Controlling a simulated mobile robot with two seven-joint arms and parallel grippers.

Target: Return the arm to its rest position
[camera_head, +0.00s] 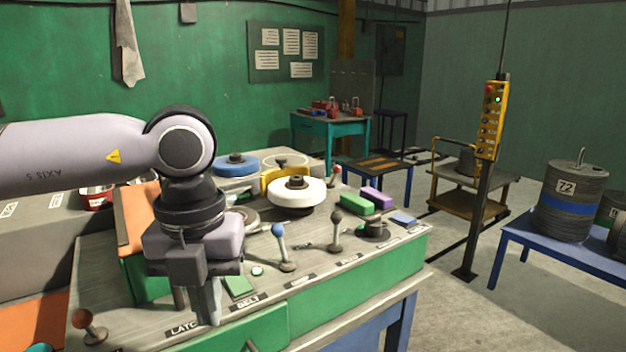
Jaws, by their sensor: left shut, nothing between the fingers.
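My left arm comes in from the left, and my left gripper (208,312) points down over the front left part of the green console (345,283). Its fingers are together with nothing between them. The fingertips are just above or near the "LATCH" label; I cannot tell whether they touch the panel. The gripper and wrist hide part of the panel behind them. My right gripper is not in view.
A red-knobbed lever (88,325), a blue-knobbed lever (281,245) and a dark-knobbed lever (336,232) stand up from the console. A white wheel (296,195) and a blue wheel (236,165) sit behind. A yellow control box (490,120) and a blue table (565,262) stand right.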

